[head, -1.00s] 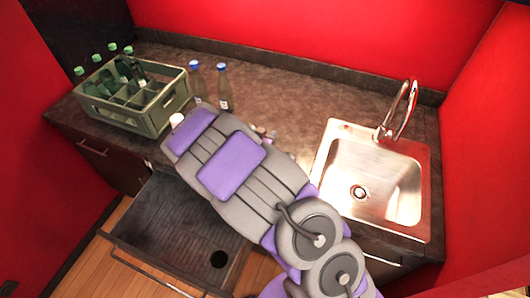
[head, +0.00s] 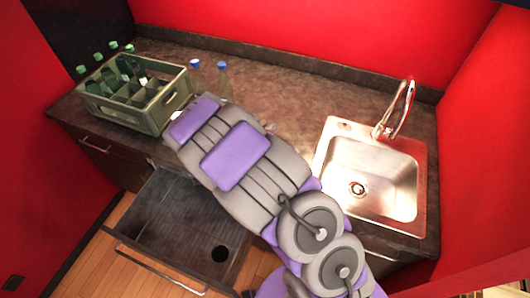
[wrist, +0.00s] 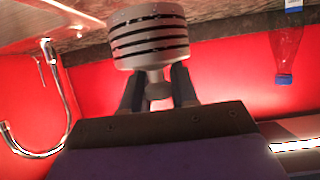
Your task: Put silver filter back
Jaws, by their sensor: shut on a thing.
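The silver filter (wrist: 150,35), a round grey metal piece with dark slots and a narrow stem, fills the upper middle of the wrist view. My gripper (wrist: 157,82) is shut on its stem between two dark fingers. In the head view my arm hides the gripper and the filter. My arm reaches over the counter front and the drawer's back right side.
A green crate (head: 150,118) with several bottles stands at the counter's left. Two blue-capped bottles (head: 222,82) stand beside it. A steel sink (head: 375,180) with a tap (head: 397,110) lies at right. The counter middle (head: 285,85) is clear.

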